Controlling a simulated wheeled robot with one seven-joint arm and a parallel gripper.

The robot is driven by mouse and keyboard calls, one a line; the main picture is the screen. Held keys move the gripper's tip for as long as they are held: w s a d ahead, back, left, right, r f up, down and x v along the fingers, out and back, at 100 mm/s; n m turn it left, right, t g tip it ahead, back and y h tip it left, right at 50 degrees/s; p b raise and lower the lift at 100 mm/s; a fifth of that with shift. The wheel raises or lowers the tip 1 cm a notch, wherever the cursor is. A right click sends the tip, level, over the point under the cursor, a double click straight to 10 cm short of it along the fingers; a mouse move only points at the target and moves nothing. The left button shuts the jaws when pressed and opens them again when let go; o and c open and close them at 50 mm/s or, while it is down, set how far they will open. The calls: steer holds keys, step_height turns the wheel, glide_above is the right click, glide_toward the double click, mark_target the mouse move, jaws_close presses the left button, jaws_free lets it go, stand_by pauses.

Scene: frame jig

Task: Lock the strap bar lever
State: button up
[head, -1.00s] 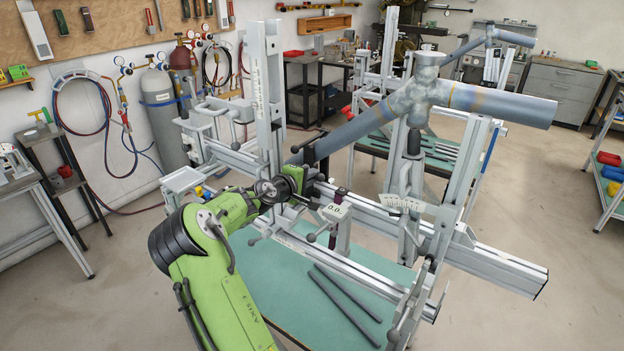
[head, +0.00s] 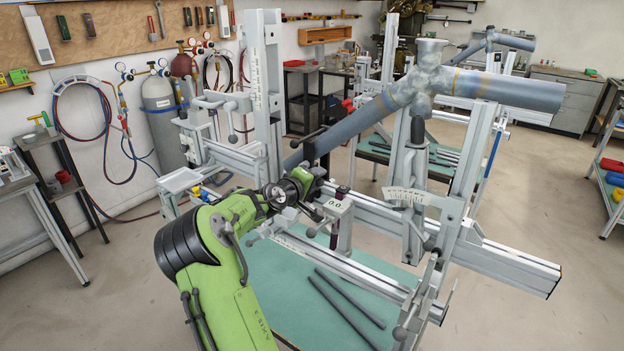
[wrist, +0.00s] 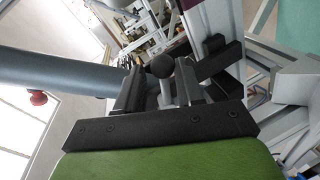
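In the wrist view, a lever with a round dark knob (wrist: 162,66) and a grey stem stands between the two black fingers of my gripper (wrist: 158,80). Gaps show on both sides of the stem, so the fingers look open around it. In the head view, my green wrist (head: 312,176) is at the jig's black strap bar (head: 308,152), below the sloping tube. The fingertips are hidden there. A black-knobbed lever (head: 297,142) sticks out left near the bar's top. I cannot tell whether it is the lever between my fingers.
The blue-grey tube (head: 358,122) slopes above my wrist and shows at left in the wrist view. A box reading 0.0 (head: 337,207) and the long rail (head: 490,258) are close on the right. Two dark rods (head: 350,297) lie on the green table top (head: 275,285).

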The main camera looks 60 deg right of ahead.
steer(key=shift+w, duration=0.2)
steer(key=shift+o, duration=0.9)
step_height(320, 180, up, 10)
steer(key=p, duration=0.2)
steer(key=shift+s+d+p, duration=0.2)
steer(key=shift+p, duration=0.1)
steer(key=o, duration=0.5)
steer(key=shift+r, duration=0.35)
steer(key=shift+s+f, duration=0.35)
steer(key=shift+f, duration=0.2)
steer(key=shift+a, duration=0.2)
steer(key=c, duration=0.4)
steer(key=shift+w+a, duration=0.35)
steer(key=shift+a, duration=0.2)
steer(key=shift+c, duration=1.4)
steer(key=w+v, duration=0.1)
steer(key=v, duration=0.7)
steer(key=w+p+v, duration=0.1)
steer(key=w+v, duration=0.1)
steer(key=v, duration=0.6)
steer(key=shift+w+a+f, duration=0.15)
steer(key=shift+w+f, duration=0.2)
steer(key=shift+f, duration=0.05)
